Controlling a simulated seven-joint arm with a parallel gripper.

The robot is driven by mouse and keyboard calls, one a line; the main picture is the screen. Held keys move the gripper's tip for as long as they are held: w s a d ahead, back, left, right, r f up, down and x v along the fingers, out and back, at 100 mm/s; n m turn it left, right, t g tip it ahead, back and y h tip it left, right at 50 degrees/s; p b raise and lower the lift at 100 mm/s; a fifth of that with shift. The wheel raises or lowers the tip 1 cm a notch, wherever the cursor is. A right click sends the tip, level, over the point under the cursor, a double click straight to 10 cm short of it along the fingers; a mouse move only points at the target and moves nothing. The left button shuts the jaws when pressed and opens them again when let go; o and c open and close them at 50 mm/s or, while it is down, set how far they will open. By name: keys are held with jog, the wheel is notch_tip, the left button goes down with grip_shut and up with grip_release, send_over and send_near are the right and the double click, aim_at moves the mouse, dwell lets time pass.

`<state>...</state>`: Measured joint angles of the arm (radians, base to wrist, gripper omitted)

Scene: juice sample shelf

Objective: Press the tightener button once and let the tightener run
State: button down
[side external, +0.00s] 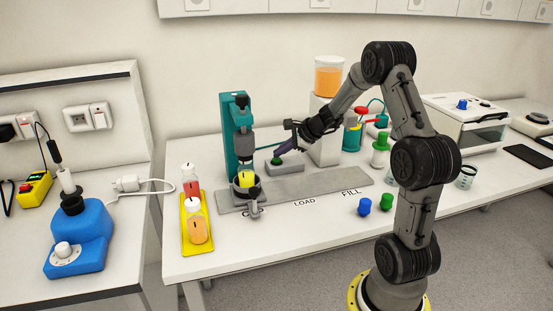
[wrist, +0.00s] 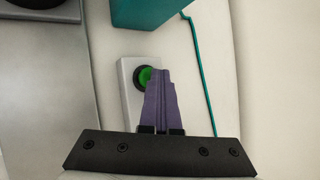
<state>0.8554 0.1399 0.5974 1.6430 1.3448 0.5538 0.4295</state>
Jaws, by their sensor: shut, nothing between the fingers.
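The tightener (side external: 236,130) is a teal stand with a dark head over a round holder. A bottle with yellow contents (side external: 246,179) stands in the holder under the head. The button box is a small grey block with a green button (wrist: 143,77) in a black ring; the box (side external: 287,166) also shows in the side external view. My gripper (wrist: 160,73) is shut and empty. Its purple fingertips overlap the right part of the green button in the wrist view. In the side external view my gripper (side external: 276,158) is just above the box. I cannot tell whether the tips touch the button.
A yellow tray (side external: 185,245) with two bottles stands left. Blue and green caps (side external: 386,201) lie right of the rail. An orange tank (side external: 329,76) stands behind. A teal cable (wrist: 200,75) runs right of the button box.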

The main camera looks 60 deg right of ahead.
aim_at(280, 159)
jog(key=shift+r, duration=0.7)
jog(key=shift+r, duration=2.5)
